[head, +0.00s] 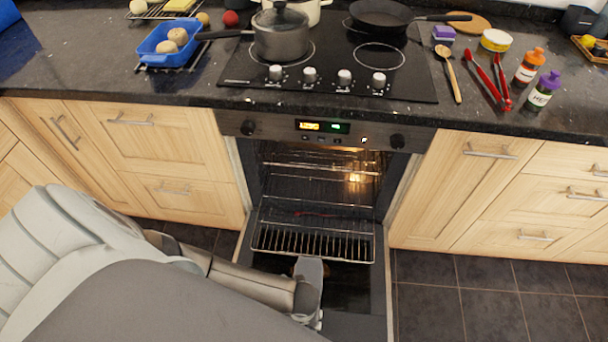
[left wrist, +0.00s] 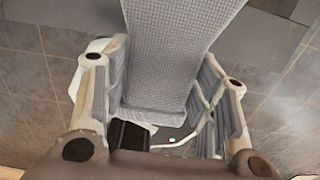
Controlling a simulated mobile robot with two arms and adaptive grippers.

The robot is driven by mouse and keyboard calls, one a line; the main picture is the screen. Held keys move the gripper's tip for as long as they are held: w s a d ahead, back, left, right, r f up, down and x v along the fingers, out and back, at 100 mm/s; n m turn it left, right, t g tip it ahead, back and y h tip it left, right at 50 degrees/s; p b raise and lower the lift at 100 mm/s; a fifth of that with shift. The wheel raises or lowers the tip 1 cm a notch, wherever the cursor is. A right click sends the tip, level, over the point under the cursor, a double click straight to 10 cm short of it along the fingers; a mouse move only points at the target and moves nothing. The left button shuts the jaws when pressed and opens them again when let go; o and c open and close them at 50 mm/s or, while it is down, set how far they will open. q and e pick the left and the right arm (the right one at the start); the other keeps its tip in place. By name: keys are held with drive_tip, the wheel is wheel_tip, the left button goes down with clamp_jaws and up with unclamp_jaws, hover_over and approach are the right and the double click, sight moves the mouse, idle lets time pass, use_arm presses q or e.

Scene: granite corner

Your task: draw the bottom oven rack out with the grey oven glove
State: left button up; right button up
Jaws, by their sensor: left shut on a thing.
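The bottom oven rack (head: 340,244) is a dark wire grid that sticks out of the open oven (head: 318,190) above its lowered door. The grey oven glove (head: 309,270) is at the rack's front edge; I cannot tell whether it touches the wire. My left gripper (head: 310,292) is shut on the glove, just in front of the rack. In the left wrist view the glove (left wrist: 180,50) is a textured grey slab between the two fingers (left wrist: 163,95). My right gripper is not in view.
The oven door (head: 355,325) lies open below the rack, partly hidden by my left arm. Another rack (head: 310,168) sits higher inside the lit oven. Wooden cabinets (head: 465,190) flank it. A pot (head: 281,38) and pan (head: 380,14) stand on the hob. Floor (head: 480,295) at right is clear.

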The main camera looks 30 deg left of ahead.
use_arm(q)
drive_tip(key=s, duration=0.1)
drive_tip(key=s+d+p, duration=0.1)
drive_tip(key=s+r, duration=0.1)
drive_tip(key=shift+d, duration=0.25)
drive_tip(key=shift+s+d+r+p, duration=0.1)
drive_tip(key=shift+s+d+p, duration=0.15)
drive_tip(key=shift+s, duration=0.25)
drive_tip(key=shift+s+d+r+p, duration=0.1)
drive_tip(key=shift+s+d, duration=0.1)
drive_tip(key=shift+s, duration=0.25)
